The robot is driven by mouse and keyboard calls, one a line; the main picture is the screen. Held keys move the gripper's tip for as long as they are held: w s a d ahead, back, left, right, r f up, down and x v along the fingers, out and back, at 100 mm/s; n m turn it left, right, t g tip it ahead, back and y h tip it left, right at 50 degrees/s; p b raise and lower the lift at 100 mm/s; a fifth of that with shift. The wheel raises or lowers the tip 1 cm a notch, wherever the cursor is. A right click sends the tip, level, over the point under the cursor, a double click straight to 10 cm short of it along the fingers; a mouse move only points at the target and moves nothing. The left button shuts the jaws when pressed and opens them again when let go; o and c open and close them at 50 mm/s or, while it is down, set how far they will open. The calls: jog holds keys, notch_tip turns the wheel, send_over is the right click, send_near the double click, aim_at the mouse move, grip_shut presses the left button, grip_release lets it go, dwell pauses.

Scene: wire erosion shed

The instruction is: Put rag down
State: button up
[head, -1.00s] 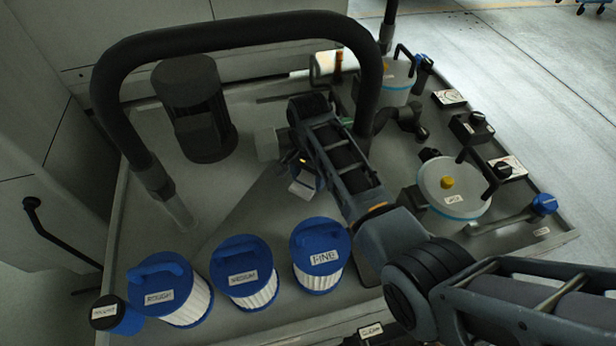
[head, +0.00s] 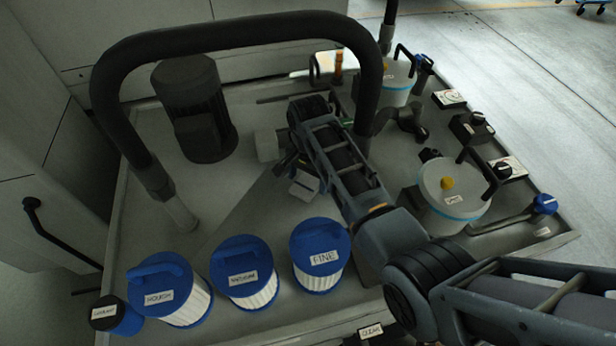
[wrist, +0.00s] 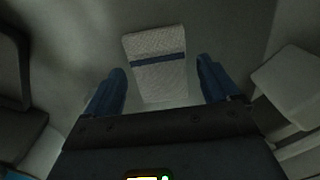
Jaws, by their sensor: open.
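The rag (wrist: 158,85) is a pale, quilted cloth with a dark blue stripe. In the wrist view it lies between the two blue fingers of my gripper (wrist: 161,68), with a visible gap on each side. My gripper is open and points down at the grey surface. The rag appears to rest on that surface, though its height is hard to judge. In the head view my forearm hides most of the gripper. A small pale piece (head: 304,185) shows beneath it; I cannot tell whether this is the rag.
Blue-lidded filters marked rough (head: 168,290), medium (head: 243,272) and fine (head: 320,257) stand along the near edge of the grey deck. A dark motor (head: 195,110) and thick black pipe (head: 225,35) stand behind. A pale block (head: 266,146) is near the gripper. Capped canisters (head: 452,192) stand right.

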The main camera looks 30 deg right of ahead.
aim_at(308, 182)
notch_tip(308, 182, up, 12)
jog(key=shift+p, duration=0.4)
dwell(0.4)
